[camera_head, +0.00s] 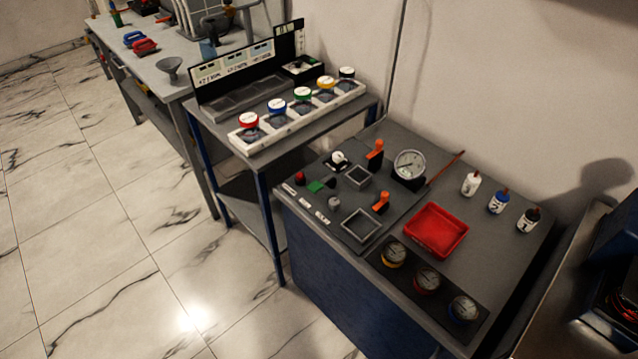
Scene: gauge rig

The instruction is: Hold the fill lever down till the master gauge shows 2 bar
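The large white-faced gauge (410,164), apparently the master gauge, stands upright on the grey panel of the blue bench. Its needle and scale are too small to read. An orange-handled lever (376,149) stands left of it, and a second orange-handled lever (381,203) stands nearer the front. A green control (316,186) lies near the panel's left edge. I cannot tell which is the fill lever; the labels are unreadable. Neither of my grippers is in view.
A red tray (464,230) sits beside the panel. Several small gauges (427,278) line the bench front, and small bottles (498,202) stand at the back right. A side table (371,104) holds a rack of coloured-lidded jars. Marble floor (130,240) at left is clear.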

